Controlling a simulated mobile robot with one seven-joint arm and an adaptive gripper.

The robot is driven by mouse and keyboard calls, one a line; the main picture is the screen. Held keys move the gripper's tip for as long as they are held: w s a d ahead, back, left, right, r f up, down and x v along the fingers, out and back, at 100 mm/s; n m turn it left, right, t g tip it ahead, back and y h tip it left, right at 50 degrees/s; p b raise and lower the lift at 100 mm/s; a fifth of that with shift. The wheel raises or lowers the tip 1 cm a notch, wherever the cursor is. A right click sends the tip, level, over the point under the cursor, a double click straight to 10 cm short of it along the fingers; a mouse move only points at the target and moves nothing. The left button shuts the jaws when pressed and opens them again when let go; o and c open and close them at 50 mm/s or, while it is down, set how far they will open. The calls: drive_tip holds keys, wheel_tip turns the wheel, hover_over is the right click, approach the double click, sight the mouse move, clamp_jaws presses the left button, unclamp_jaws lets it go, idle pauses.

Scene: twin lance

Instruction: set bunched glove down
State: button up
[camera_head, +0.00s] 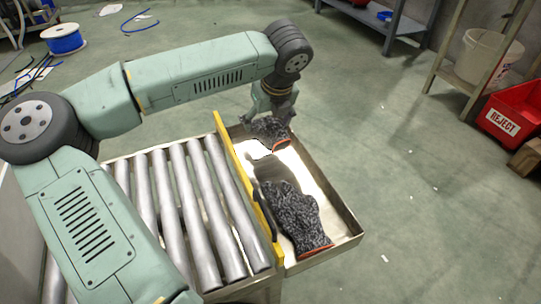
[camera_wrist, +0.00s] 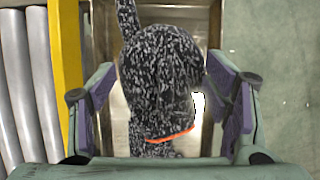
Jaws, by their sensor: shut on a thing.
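A bunched dark speckled glove (camera_head: 270,130) with an orange cuff edge hangs at my gripper (camera_head: 274,98), over the far end of a shallow metal tray (camera_head: 335,251). In the wrist view the speckled glove (camera_wrist: 163,75) lies between the purple-padded fingers of my gripper (camera_wrist: 158,95), its orange edge toward the bottom. My gripper is shut on it. I cannot tell whether its underside touches the tray floor. A second speckled glove (camera_head: 293,213) with a dark part and an orange cuff lies in the near half of the tray.
A yellow rail (camera_head: 240,180) stands between the tray and a roller conveyor (camera_head: 190,210) on the left. Open green floor (camera_head: 430,210) lies right of the tray. A red REJECT bin (camera_head: 510,115) and a shelf with a white bucket (camera_head: 485,57) stand far right.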

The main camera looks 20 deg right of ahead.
wheel_tip(320, 180, down, 8)
drive_tip(key=shift+s+f+b, duration=0.1)
drive_tip(key=shift+b, duration=1.05)
drive_tip(key=o, duration=1.1)
drive_tip(key=shift+r, duration=0.2)
drive_tip(key=p+v, duration=0.3)
drive_tip(key=v, duration=0.9)
